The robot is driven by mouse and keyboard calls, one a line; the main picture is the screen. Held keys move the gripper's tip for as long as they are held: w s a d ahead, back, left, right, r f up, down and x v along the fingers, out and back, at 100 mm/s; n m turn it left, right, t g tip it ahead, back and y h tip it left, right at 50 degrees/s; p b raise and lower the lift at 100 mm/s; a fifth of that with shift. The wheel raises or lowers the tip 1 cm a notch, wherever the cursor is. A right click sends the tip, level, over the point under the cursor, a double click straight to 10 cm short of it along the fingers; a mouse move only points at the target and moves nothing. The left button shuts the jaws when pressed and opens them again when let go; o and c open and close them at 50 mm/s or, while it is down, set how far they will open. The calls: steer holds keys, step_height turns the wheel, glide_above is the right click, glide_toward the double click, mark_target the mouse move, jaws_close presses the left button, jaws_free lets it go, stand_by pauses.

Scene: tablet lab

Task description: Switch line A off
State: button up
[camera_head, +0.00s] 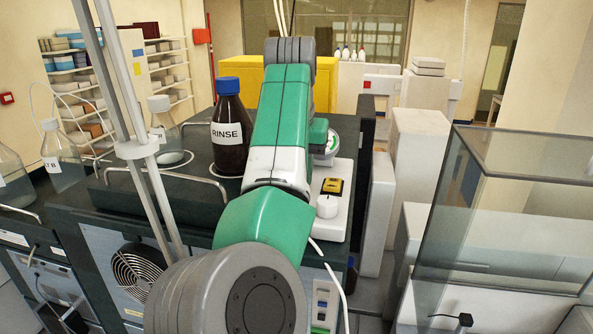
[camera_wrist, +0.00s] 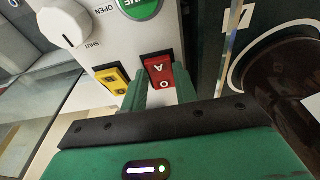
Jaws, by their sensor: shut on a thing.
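The red rocker switch marked A (camera_wrist: 160,66) is on a white control panel (camera_wrist: 95,48) in the wrist view. An O mark shows at its near end. My gripper (camera_wrist: 161,84) has a green finger on each side of the switch's near part and is shut on it. Which way the rocker is tipped I cannot tell. A yellow switch (camera_wrist: 112,80) sits to its left. In the head view the white panel (camera_head: 335,222) shows with the yellow switch (camera_head: 332,187), but my arm hides the red switch and fingertips.
A white knob (camera_wrist: 62,28) marked OPEN and SHUT is on the same panel. The brown RINSE bottle (camera_head: 230,155) stands left of my arm, close to it. Flasks and metal rails (camera_head: 160,168) are further left. A glass enclosure (camera_head: 500,220) is at right.

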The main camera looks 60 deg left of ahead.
steer(key=o, duration=1)
